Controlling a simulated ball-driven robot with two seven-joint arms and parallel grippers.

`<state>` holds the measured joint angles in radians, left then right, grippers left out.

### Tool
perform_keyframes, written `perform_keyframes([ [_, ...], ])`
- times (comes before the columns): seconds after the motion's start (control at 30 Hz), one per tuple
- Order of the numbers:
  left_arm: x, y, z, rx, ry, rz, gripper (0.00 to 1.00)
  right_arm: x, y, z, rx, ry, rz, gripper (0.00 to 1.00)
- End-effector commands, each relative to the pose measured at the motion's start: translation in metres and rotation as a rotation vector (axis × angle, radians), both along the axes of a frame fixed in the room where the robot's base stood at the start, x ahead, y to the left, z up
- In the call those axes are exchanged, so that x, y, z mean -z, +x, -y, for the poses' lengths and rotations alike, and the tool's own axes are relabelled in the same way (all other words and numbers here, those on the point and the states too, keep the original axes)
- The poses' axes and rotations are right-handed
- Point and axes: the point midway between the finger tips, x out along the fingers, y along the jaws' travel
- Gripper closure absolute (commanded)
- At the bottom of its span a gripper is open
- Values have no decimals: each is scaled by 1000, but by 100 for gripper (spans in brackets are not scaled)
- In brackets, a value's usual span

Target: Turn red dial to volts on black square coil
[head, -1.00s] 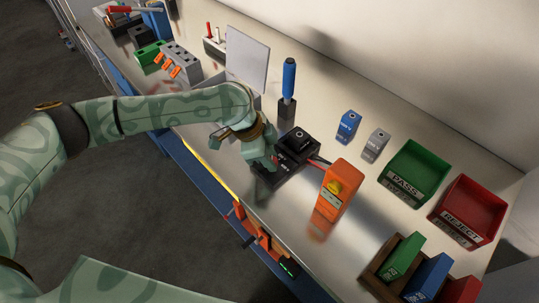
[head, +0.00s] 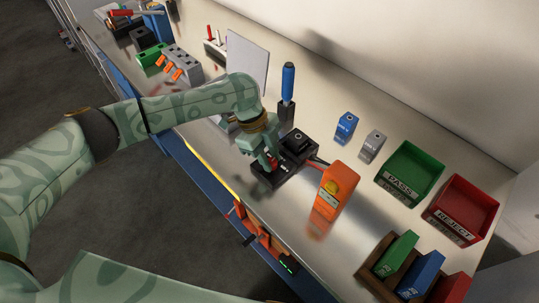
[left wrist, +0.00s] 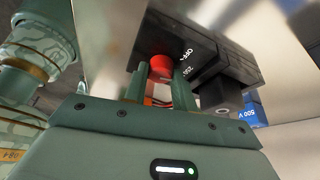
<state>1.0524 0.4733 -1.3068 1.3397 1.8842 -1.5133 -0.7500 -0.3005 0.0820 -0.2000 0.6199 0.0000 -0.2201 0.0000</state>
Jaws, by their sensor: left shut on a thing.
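The black unit (head: 268,181) lies near the bench's front edge, with a raised black square block (head: 299,142) on it. In the left wrist view the red dial (left wrist: 162,68) sits on the black panel (left wrist: 190,45), beside white lettering reading OFF and a second, blurred mark. My left gripper (head: 270,164) reaches down onto the unit. Its fingers (left wrist: 160,80) stand either side of the red dial and are shut on it. The fingers hide parts of the dial, and its pointer setting cannot be read. My right gripper is out of view.
An orange meter (head: 335,190) stands close to the right of the unit, with a lead between them. A blue-handled tool (head: 288,82) stands behind. Blue (head: 346,127) and grey (head: 372,146) blocks, a green PASS bin (head: 410,170) and a red REJECT bin (head: 463,210) are farther right.

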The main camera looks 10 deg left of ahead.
Motion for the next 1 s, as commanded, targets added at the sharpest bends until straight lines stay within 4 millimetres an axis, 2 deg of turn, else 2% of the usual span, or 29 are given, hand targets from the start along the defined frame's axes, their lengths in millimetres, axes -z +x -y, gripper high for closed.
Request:
perform_keyframes([
  [0.4, -1, 2, 1, 190, -1, 2, 96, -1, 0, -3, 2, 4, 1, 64],
  [0.93, -1, 2, 0, 214, -1, 3, 96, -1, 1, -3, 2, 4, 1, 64],
  [0.97, -1, 2, 0, 214, -1, 3, 68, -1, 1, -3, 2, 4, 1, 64],
  [1.0, -1, 2, 0, 213, 0, 3, 57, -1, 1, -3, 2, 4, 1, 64],
])
